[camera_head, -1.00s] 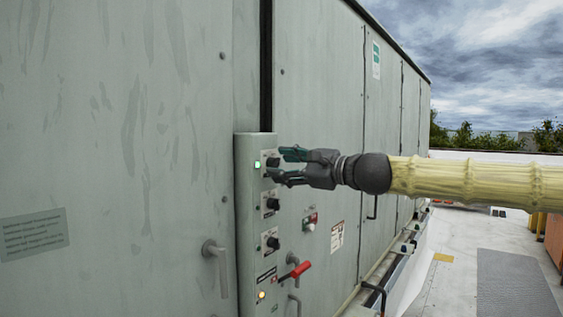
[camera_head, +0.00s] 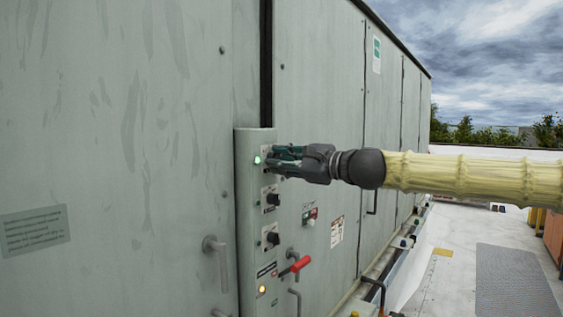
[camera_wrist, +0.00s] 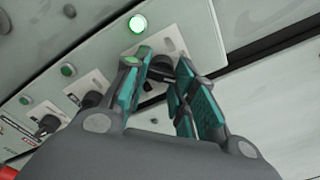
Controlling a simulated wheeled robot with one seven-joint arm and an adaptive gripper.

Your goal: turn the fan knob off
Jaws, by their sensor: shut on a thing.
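A grey control panel (camera_head: 247,225) on the cooler's side carries a column of three black knobs. My gripper (camera_head: 276,161) is at the top knob, its teal-padded fingers closed in around it. In the wrist view this black knob (camera_wrist: 161,68) shows between the two fingers, in front of its pale plate. The fingers hide much of it, and its label and setting cannot be read. A green light (camera_head: 257,160) glows beside it; it also shows lit in the wrist view (camera_wrist: 138,23).
A middle knob (camera_head: 272,199) and a lower knob (camera_head: 272,239) sit below. A red lever (camera_head: 296,265), an amber light (camera_head: 262,289) and a door handle (camera_head: 216,262) are lower still. The roof floor at right is open.

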